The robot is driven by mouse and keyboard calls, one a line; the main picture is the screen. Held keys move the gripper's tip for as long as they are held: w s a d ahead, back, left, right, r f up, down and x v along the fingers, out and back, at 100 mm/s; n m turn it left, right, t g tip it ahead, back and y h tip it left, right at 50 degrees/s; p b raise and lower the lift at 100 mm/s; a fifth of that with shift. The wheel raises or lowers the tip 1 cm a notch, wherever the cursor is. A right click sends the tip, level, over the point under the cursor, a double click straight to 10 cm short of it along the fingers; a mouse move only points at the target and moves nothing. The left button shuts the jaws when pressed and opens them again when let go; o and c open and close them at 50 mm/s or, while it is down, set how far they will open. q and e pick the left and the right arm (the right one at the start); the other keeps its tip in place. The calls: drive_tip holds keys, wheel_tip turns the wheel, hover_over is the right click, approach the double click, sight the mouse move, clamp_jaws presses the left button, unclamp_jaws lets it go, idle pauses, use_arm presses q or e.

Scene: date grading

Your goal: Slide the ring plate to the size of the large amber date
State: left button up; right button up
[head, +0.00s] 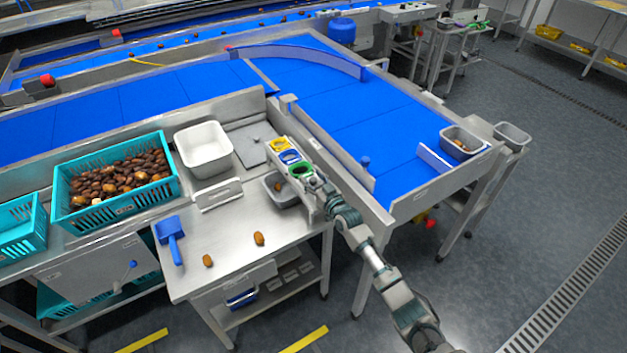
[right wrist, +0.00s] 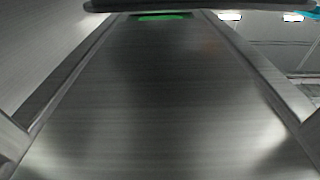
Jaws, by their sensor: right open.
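The ring plate (head: 285,157) shows yellow, blue and green rings in a row on a steel rail to the right of the bench. In the right wrist view only a green patch (right wrist: 160,17) shows at the top, beyond bare steel. Two amber-brown dates lie apart on the bench, one at the right (head: 259,238) and one at the left (head: 208,261); which is larger is hard to tell. My right gripper (head: 314,184) is open at the near end of the ring row, hiding part of it; contact cannot be told. My left gripper is out of view.
A grey bin (head: 281,199) stands beside the rail. A blue scoop (head: 170,239), white tub (head: 204,163) and teal crate (head: 62,190) of dates stand left. The blue conveyor (head: 350,120) lies behind, with a steel edge. The bench front is mostly clear.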

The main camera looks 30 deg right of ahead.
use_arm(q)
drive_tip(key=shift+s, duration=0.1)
use_arm(e)
drive_tip(key=s+d, duration=0.1)
drive_tip(key=s, duration=1)
drive_tip(key=shift+s, duration=0.4)
drive_tip(key=shift+f, duration=0.15)
